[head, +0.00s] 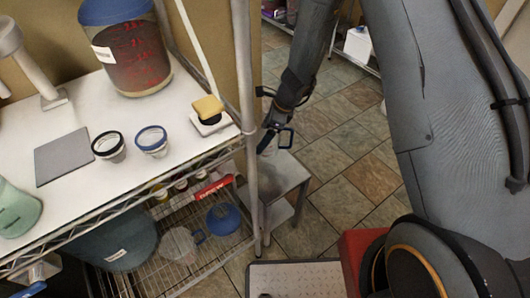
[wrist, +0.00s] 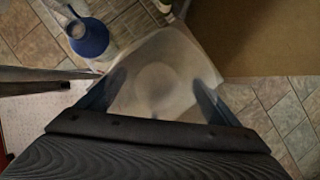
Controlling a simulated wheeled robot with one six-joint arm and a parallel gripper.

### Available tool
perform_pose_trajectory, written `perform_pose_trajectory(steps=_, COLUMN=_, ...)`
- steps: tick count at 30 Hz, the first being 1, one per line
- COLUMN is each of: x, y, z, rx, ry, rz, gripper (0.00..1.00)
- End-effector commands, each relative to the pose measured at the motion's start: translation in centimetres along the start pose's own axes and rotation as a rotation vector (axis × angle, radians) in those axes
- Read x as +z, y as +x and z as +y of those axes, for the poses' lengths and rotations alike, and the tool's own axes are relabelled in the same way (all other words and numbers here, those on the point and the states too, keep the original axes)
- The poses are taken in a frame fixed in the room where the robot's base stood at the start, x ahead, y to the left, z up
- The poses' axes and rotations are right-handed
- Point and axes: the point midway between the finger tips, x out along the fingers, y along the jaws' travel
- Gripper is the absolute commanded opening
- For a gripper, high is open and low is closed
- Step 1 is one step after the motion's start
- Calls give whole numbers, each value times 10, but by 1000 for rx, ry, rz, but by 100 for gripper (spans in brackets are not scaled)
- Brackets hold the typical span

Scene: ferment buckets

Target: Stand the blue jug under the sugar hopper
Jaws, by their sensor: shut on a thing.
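My gripper (head: 278,139) hangs above a grey metal stool (head: 285,177) in the head view. In the wrist view its two bluish fingers (wrist: 160,97) are apart around a pale, translucent, round-bottomed thing (wrist: 160,78). It is shut on this thing, whose edges blend with the stool top behind. A blue rounded vessel (head: 223,219) stands on the lower wire shelf, left of the stool. A blue vessel (wrist: 88,38) also shows upper left in the wrist view. I cannot tell which thing is the blue jug. I cannot pick out a sugar hopper for sure.
The white counter (head: 60,115) holds a blue-lidded bucket of red liquid (head: 138,70), a grey pad (head: 62,157), two small cups and a yellow sponge (head: 208,107). A shelf post (head: 249,190) stands close beside my gripper. Tiled floor (head: 345,130) is clear to the right.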

Motion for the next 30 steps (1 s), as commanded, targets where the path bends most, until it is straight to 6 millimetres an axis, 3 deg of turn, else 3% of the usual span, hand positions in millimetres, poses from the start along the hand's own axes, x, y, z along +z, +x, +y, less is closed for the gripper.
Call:
perform_pose_trajectory(steps=15, x=-24, y=57, z=0, rx=2, ry=-2, rz=0, gripper=62)
perform_pose_trajectory(steps=29, x=-27, y=66, z=0, rx=1, ry=-3, rz=-1, gripper=62)
perform_pose_trajectory(steps=30, x=-28, y=66, z=0, rx=1, ry=-4, rz=-1, gripper=89)
